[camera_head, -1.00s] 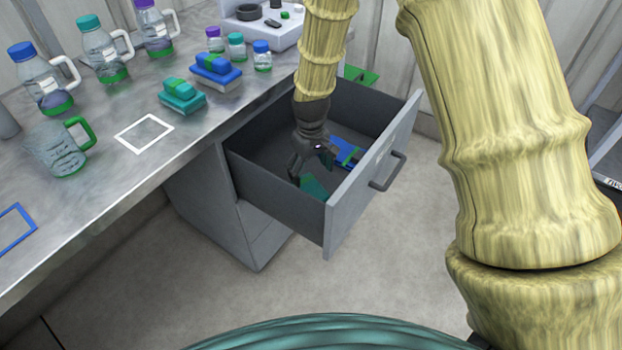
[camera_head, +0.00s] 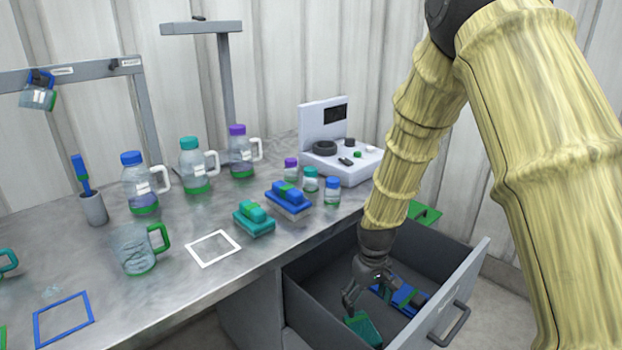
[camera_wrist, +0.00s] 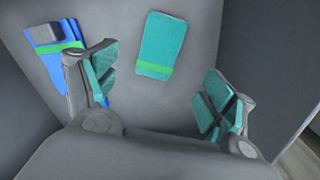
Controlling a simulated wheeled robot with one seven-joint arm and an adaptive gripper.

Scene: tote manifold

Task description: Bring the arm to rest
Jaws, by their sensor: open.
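My gripper (camera_head: 362,290) is inside the open grey drawer (camera_head: 305,300), with its arm reaching down from the upper right. In the wrist view my gripper (camera_wrist: 160,95) has its fingers wide apart with nothing between the pads. A teal piece with a green band (camera_wrist: 161,45) lies on the drawer floor just beyond the fingers, apart from them. A blue piece with a green band and a grey block (camera_wrist: 55,48) lies to the left, partly behind the left finger. In the head view the teal piece (camera_head: 364,330) and the blue piece (camera_head: 408,297) show in the drawer.
The drawer's front panel and handle (camera_head: 450,325) stand out from the bench. Its walls surround my gripper. The metal bench (camera_head: 190,290) carries several bottles, a jug (camera_head: 135,250), teal and blue blocks, small jars and a white device (camera_head: 350,165).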

